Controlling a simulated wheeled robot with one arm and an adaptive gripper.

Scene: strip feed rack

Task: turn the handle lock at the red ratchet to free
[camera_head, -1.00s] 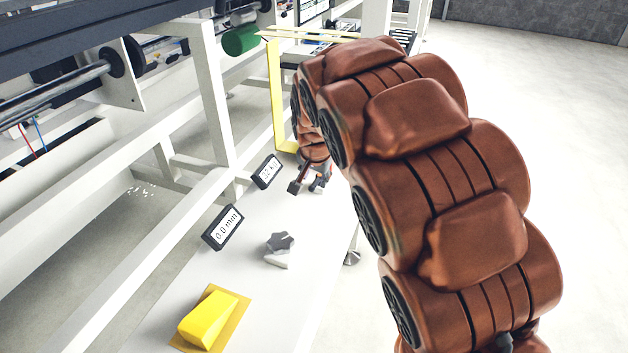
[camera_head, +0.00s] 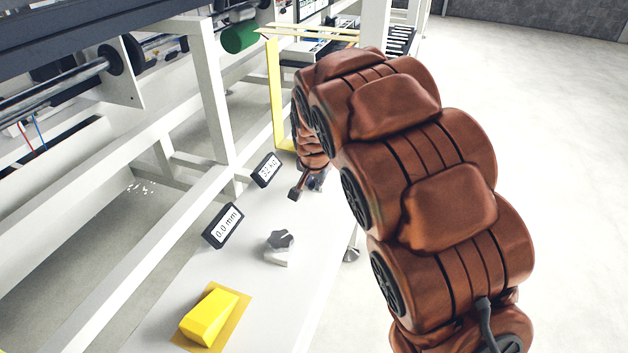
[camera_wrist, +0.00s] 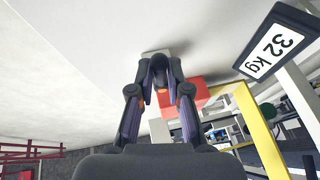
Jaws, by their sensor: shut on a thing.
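My gripper (camera_head: 315,181) is at the far end of the white bench in the head view, low over the red ratchet's place. In the wrist view my gripper (camera_wrist: 158,88) has its two fingers closed around a dark, rounded handle part (camera_wrist: 158,72). The red ratchet body (camera_wrist: 205,97) shows just behind and right of the fingers. In the head view a dark lever end (camera_head: 295,193) sticks out left of the gripper; the rest of the ratchet is mostly hidden. I cannot tell the lock's exact position.
A display (camera_head: 267,170) beside the ratchet reads 32 kg in the wrist view. A second display (camera_head: 223,226) reads 0.0 mm. A grey star knob (camera_head: 280,246) and yellow block (camera_head: 209,315) stand nearer. A yellow frame (camera_head: 277,95) rises behind. The floor at right is clear.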

